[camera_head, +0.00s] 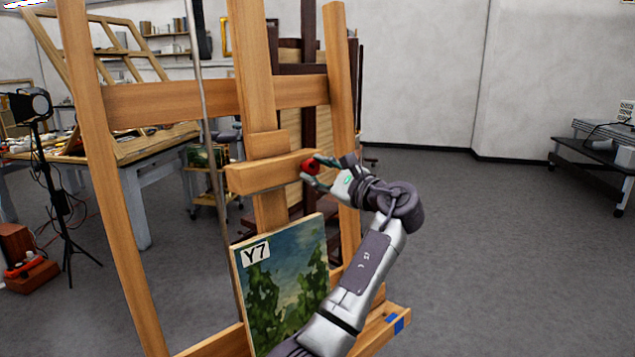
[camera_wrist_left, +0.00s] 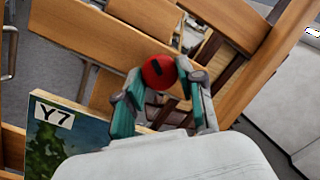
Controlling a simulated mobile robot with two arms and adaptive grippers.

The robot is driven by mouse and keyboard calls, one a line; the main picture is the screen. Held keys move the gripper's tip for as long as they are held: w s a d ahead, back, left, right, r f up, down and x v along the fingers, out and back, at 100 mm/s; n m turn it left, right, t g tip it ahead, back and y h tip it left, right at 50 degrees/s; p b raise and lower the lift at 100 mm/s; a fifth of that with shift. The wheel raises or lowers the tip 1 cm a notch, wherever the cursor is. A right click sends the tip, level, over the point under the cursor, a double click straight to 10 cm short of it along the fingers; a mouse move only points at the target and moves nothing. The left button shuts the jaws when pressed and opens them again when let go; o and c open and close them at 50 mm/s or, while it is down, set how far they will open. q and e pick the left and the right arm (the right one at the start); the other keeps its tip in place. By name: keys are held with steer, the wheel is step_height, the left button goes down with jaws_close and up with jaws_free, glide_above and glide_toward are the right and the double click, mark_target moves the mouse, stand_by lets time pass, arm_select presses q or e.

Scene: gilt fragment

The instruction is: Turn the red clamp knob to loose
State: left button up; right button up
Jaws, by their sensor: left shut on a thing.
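The red clamp knob (camera_head: 311,167) sits at the right end of a wooden crosspiece (camera_head: 262,175) on the easel (camera_head: 113,180). In the left wrist view the knob (camera_wrist_left: 158,71) is round with a dark slot-like mark on its face. My left gripper (camera_head: 312,171) reaches it from the right, its fingers on either side of it. In the left wrist view my left gripper (camera_wrist_left: 160,92) is shut on the knob, with a teal finger at each side. My right gripper is not in view.
A painting (camera_head: 283,285) labelled Y7 stands on the easel below the crosspiece. A black lamp on a tripod (camera_head: 45,150) and a worktable (camera_head: 145,170) are at the left. The floor (camera_head: 480,240) at the right is clear up to a dark bench (camera_head: 595,160).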

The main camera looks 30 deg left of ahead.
arm_select(q)
steer(key=n+b, duration=0.1)
steer(key=n, duration=0.1)
steer(key=n+g+b, duration=0.1)
steer(key=n, duration=0.2)
steer(key=shift+w+n+g, duration=0.1)
steer(key=shift+n+g, duration=0.2)
steer(key=n+b, duration=0.1)
steer(key=n, duration=0.2)
steer(key=shift+d+r+g, duration=0.1)
steer(key=shift+g, duration=0.3)
steer(key=shift+w+n+g, duration=0.1)
steer(key=shift+n+g, duration=0.2)
steer(key=shift+n, duration=0.8)
steer(key=n, duration=0.5)
steer(key=shift+r+g+h, duration=0.25)
steer(key=shift+g+h, duration=0.05)
steer(key=shift+g, duration=0.1)
steer(key=n+h, duration=0.1)
steer(key=n, duration=0.3)
steer(key=shift+r, duration=0.1)
steer(key=n, duration=0.3)
steer(key=shift+r+n+h+p, duration=0.1)
steer(key=shift+n+h+p, duration=0.2)
steer(key=shift+n, duration=0.1)
steer(key=shift+n+h, duration=0.4)
steer(key=shift+n, duration=1.1)
